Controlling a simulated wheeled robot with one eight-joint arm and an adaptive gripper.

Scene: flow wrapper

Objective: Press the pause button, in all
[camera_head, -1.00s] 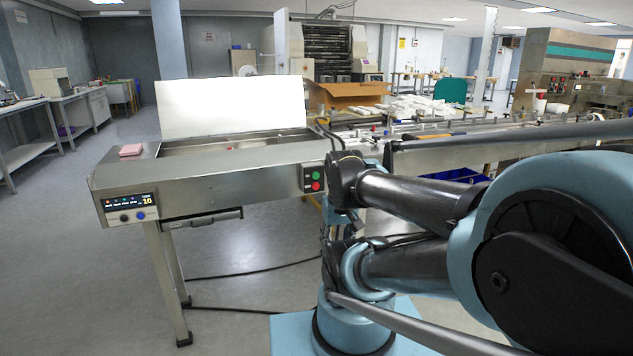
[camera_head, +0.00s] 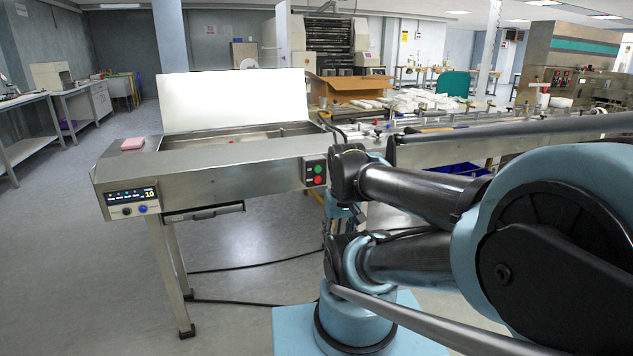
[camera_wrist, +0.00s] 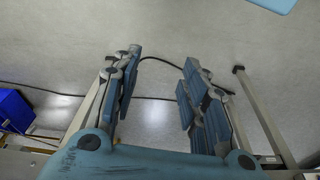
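In the head view the flow wrapper's steel infeed (camera_head: 225,165) stands left of my arm. A small control box (camera_head: 315,173) on its front right corner has a green button (camera_head: 317,169) above a red button (camera_head: 318,180). The labels are too small to read, so I cannot tell which is pause. My gripper (camera_wrist: 162,62) is open and empty in the wrist view, above the floor; the head view does not show it.
A pink block (camera_head: 132,144) lies on the machine's left end. A raised white panel (camera_head: 236,101) stands behind. Black cables (camera_head: 265,263) cross the floor. A blue crate (camera_wrist: 16,108) is at left in the wrist view. Floor in front of the machine is otherwise open.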

